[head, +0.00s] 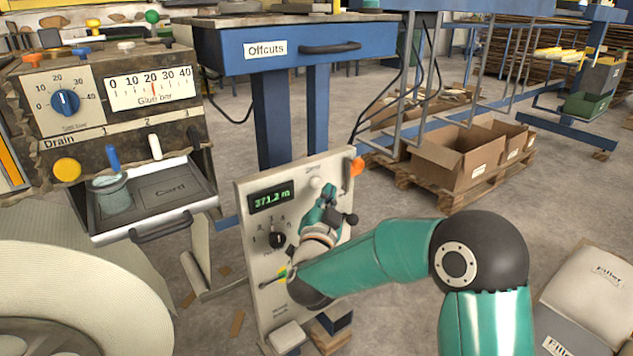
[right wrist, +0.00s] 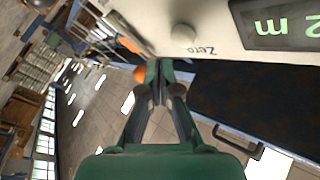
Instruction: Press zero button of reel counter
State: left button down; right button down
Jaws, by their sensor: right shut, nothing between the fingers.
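The reel counter (head: 262,270) is an upright pale panel in the middle of the head view. Its display (head: 271,198) reads 371.2 m. The round white Zero button (head: 315,183) sits to the right of the display; it also shows in the right wrist view (right wrist: 183,35), with "Zero" printed beside it. My right gripper (head: 329,190) is shut and empty in front of the panel, close to the button. In the right wrist view its fingertips (right wrist: 160,66) appear a little off the button, with a visible gap in the picture. My left gripper is not in view.
A dark selector knob (head: 278,240) sits below the display, and an orange part (head: 357,167) at the panel's top right corner. A blue Offcuts bench (head: 225,50) stands behind. A glue machine (head: 80,110) is at left. Cardboard boxes (head: 450,160) stand on a pallet at right.

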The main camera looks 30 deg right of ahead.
jog(key=shift+w, duration=0.6)
jog(key=shift+a, duration=0.1)
dwell(1.0)
jog(key=shift+w, duration=0.4)
jog(key=shift+w, duration=0.5)
dwell(0.6)
jog(key=shift+s, duration=0.1)
jog(key=shift+s+b, duration=0.65)
jog(key=shift+s, duration=0.2)
